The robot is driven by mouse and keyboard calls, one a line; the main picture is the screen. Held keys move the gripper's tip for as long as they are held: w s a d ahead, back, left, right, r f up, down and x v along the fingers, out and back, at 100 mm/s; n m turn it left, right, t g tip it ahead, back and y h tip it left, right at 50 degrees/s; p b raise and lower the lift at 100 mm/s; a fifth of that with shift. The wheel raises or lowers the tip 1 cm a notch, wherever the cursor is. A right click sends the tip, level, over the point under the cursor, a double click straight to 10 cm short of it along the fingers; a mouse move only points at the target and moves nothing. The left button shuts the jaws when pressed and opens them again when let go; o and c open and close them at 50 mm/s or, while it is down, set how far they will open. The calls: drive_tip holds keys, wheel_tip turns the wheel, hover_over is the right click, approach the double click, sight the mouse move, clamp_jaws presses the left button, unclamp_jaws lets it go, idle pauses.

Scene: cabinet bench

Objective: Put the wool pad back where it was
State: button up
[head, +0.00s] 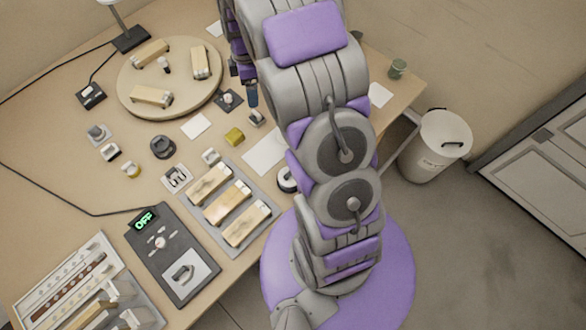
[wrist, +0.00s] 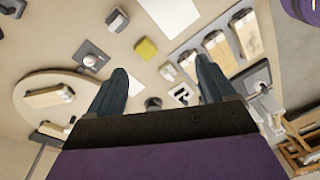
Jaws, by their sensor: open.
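A small yellow-green block (head: 234,137) lies on the bench, right of a white card; it may be the wool pad, but I cannot tell for sure. It also shows in the wrist view (wrist: 146,49), beyond and between my fingers. My gripper (wrist: 163,78) is open, with nothing between its two fingers. In the head view my gripper (head: 250,95) is partly hidden by my arm and hangs over the bench, above and right of the yellow-green block.
A round wooden board (head: 177,101) holds several wooden-handled blocks. A grey tray (head: 226,240) holds more. White cards (head: 196,126) mark bare spots. A black device (head: 171,281) reading OFF and a slotted rack (head: 110,253) stand at the near left. A bin (head: 420,157) is at right.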

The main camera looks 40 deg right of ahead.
drive_tip(key=s+a+r+m, duration=0.35)
drive_tip(key=s+r, duration=0.25)
drive_tip(key=s, duration=0.2)
drive_tip(key=s+a+r+m, duration=0.2)
drive_tip(key=s+r+m, duration=0.2)
drive_tip(key=s+r, duration=0.25)
drive_tip(key=s+a+r+m+g+h, duration=0.1)
drive_tip(key=s+m, duration=0.6)
drive_tip(key=s, duration=1.2)
drive_tip(key=shift+s+a+r, duration=0.4)
drive_tip(key=shift+a+r, duration=0.15)
drive_tip(key=shift+a, duration=0.45)
